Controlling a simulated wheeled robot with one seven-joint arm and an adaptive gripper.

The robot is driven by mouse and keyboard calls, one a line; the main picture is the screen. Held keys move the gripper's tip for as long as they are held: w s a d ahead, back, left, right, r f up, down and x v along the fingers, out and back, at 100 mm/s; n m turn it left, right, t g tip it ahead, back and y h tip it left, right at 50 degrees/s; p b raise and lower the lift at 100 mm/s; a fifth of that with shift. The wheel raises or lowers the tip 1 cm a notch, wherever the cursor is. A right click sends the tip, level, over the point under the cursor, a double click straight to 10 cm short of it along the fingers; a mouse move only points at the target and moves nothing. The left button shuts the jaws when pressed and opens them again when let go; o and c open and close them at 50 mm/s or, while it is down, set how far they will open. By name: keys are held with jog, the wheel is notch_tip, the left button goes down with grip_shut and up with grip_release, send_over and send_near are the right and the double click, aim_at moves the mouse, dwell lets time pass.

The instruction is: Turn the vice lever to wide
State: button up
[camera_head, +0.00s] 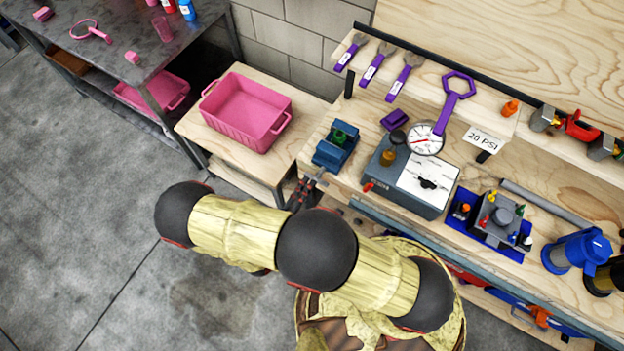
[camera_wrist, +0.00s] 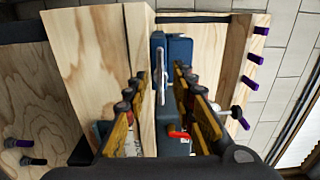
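The blue vice (camera_head: 336,147) is fixed at the left front corner of the wooden workbench, with a small green piece in its jaws. In the wrist view the vice (camera_wrist: 178,48) is ahead of my gripper. Its thin silver lever (camera_wrist: 161,72) shows as an upright bar in the gap between the fingers. My gripper (camera_head: 304,190) is just in front of the vice in the head view. In the wrist view my gripper (camera_wrist: 160,80) is open, with space on both sides of the lever. I cannot tell whether a finger touches it.
A grey gauge box (camera_head: 410,180) with a red-tipped knob stands right of the vice. A pink bin (camera_head: 246,112) sits on a lower wooden table to the left. Purple wrenches (camera_head: 375,63) lie on the shelf behind. Open floor lies left of my arm.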

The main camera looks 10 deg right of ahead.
jog(key=v, duration=0.7)
jog(key=shift+s+a, duration=0.2)
jog(key=shift+s, duration=0.05)
dwell(0.3)
